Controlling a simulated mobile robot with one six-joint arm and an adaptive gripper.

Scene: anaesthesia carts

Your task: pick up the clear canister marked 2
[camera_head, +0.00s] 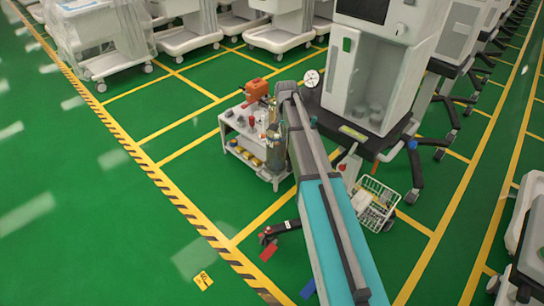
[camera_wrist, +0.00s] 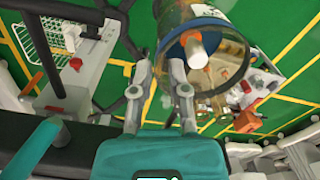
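A clear canister (camera_wrist: 216,70) with a dark rim and a white inner tube fills the upper right of the wrist view. A pale label (camera_wrist: 200,13) shows on its side, but I cannot read a number. My gripper (camera_wrist: 163,96) has its two fingers apart with nothing between them. The right finger overlaps the canister's lower left edge in the picture; I cannot tell whether they touch. In the head view, clear cylinders (camera_head: 275,152) stand just left of my arm, which partly hides them. My fingertips are hidden there.
A small white cart (camera_head: 243,143) carries small items and an orange box (camera_head: 256,90). A white anaesthesia machine (camera_head: 375,75) stands close right of my arm, with a wire basket (camera_head: 375,203) below. A round gauge (camera_head: 311,78) is near the arm's end.

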